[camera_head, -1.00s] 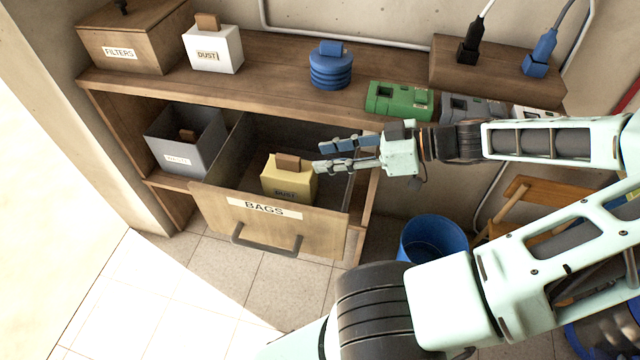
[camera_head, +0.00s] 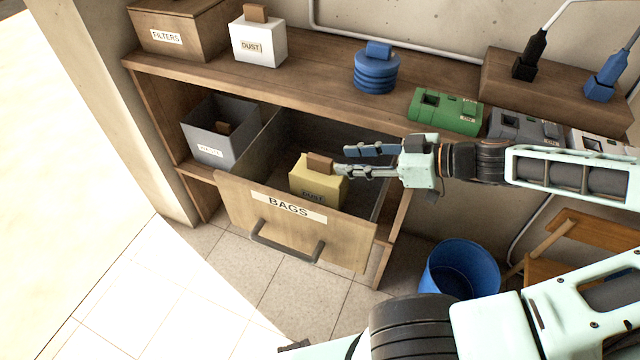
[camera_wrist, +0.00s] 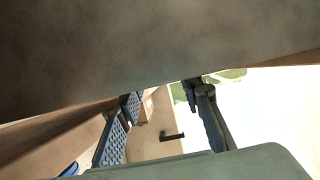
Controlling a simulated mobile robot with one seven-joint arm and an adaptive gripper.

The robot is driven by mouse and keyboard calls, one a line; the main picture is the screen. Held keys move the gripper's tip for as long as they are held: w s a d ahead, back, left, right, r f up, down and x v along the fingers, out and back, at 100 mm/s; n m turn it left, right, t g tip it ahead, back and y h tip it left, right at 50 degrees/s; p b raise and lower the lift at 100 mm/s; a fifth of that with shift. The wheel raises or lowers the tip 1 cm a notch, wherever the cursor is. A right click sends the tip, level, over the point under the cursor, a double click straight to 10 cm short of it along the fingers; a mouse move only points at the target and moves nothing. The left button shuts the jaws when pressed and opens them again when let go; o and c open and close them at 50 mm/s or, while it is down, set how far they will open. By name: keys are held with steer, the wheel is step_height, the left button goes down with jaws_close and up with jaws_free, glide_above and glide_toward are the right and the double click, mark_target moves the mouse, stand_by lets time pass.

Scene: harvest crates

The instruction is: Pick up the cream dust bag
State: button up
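The cream dust bag (camera_head: 318,190), a pale yellow block with a brown tab on top and a DUST label, stands in the pulled-out BAGS drawer (camera_head: 235,215). My gripper (camera_head: 340,161) is open above the drawer, just right of the bag's tab. Its lower finger is close to the tab in the picture; whether they touch I cannot tell. In the wrist view my gripper (camera_wrist: 162,95) shows its two fingers apart, with the drawer handle (camera_wrist: 172,137) visible between them. A large dark surface fills the top of that view, and I cannot make out the bag there.
A white box labelled DUST (camera_head: 258,45), a FILTERS box (camera_head: 180,35), a blue ribbed object (camera_head: 377,75) and a green case (camera_head: 444,112) stand on the shelf above. A grey bin (camera_head: 215,135) is left of the drawer. A blue bucket (camera_head: 460,270) stands right of it.

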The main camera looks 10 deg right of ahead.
mark_target(332, 162)
steer(key=x, duration=0.3)
steer(key=shift+w+a+f+b, duration=0.15)
steer(key=shift+a+f+b, duration=0.1)
steer(key=shift+f+b, duration=0.05)
jaws_close()
